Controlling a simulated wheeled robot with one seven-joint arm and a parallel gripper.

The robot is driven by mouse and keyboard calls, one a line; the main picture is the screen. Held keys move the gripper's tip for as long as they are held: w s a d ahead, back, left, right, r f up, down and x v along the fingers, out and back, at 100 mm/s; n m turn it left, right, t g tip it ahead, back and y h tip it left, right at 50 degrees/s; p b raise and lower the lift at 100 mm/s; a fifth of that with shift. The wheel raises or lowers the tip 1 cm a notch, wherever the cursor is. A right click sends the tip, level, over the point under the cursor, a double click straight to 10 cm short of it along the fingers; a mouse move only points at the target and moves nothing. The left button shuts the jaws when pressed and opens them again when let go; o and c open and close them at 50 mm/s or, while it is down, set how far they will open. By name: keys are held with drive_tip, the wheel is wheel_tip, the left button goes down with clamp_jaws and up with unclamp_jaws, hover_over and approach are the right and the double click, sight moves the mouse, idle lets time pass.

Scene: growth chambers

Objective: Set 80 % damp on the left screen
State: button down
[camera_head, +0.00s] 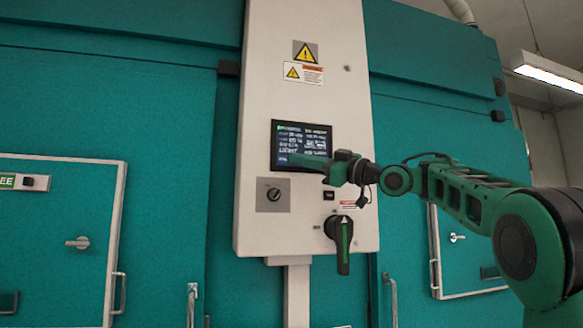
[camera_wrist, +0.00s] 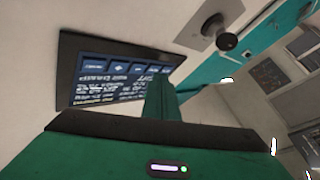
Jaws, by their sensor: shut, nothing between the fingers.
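The dark screen (camera_head: 302,143) with lines of white text is set in the pale control panel (camera_head: 308,105). Its text is too small to read surely in the head view. My gripper (camera_head: 299,161) is shut and empty, with its tips in front of the lower part of the screen and hiding some of it. In the wrist view the screen (camera_wrist: 115,72) appears upside down, with a row of blue buttons (camera_wrist: 115,68) along its edge. The gripper's green fingers (camera_wrist: 160,97) overlap the screen's right part there. I cannot tell whether the tips touch it.
Warning signs (camera_head: 304,62) are above. Teal chamber walls with doors (camera_head: 62,238) stand on both sides of the panel.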

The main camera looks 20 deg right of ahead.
drive_tip(key=shift+s, duration=0.5)
drive_tip(key=s, duration=0.5)
idle(0.3)
idle(3.1)
